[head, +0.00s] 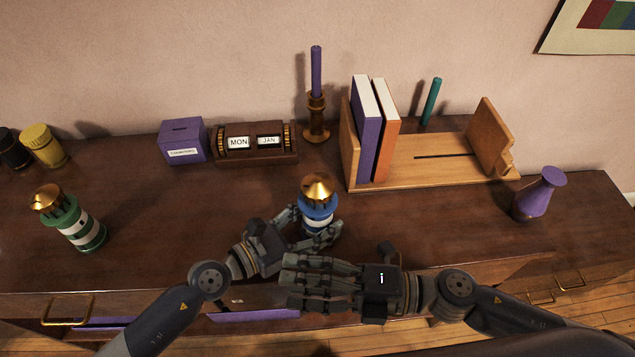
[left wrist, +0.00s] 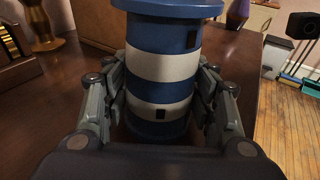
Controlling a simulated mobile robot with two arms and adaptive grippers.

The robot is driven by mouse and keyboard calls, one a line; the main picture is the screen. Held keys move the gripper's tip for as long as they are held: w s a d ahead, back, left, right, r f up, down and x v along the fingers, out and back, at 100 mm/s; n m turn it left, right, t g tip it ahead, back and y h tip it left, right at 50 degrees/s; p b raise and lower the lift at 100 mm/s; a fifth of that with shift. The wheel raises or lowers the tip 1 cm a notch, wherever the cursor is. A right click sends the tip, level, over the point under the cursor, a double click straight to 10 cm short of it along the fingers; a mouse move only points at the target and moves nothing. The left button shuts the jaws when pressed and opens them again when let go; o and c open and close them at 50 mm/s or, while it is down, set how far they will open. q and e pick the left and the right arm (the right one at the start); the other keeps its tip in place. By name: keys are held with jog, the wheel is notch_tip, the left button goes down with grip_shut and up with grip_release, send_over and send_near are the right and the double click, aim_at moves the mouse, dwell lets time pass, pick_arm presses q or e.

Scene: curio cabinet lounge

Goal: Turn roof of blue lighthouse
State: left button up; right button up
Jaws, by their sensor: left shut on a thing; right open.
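The blue lighthouse (head: 317,215) stands upright on the cabinet top, blue-and-white banded, with a gold conical roof (head: 319,187). My left gripper (head: 314,228) is shut around its lower body, below the roof. In the left wrist view the striped body of the blue lighthouse (left wrist: 162,67) sits between the two fingers; its roof is out of that picture. My right gripper (head: 288,281) is open and empty, in front of the lighthouse and below it in the head view, apart from the roof. A green-and-white lighthouse (head: 80,228) with a gold roof stands at the left.
Behind are a purple box (head: 183,140), a calendar block (head: 255,144), a candle holder (head: 316,120) and a wooden bookend rack (head: 440,160) with books. A purple vase (head: 538,195) stands right. Black and yellow canisters (head: 42,146) stand far left. Drawers line the front.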

jog(key=w+d+m+g, duration=0.2)
jog(key=w+d+m, duration=0.2)
jog(key=d+m, duration=0.3)
jog(key=m+t, duration=0.4)
jog(key=m, duration=0.7)
send_near(317, 187)
jog(key=x, duration=0.3)
jog(key=f+x, duration=0.1)
jog(key=x, duration=0.2)
jog(key=w+x, duration=0.1)
jog(key=x, duration=0.3)
jog(key=shift+f, duration=0.15)
jog(key=shift+d, duration=0.1)
jog(key=c, duration=1.1)
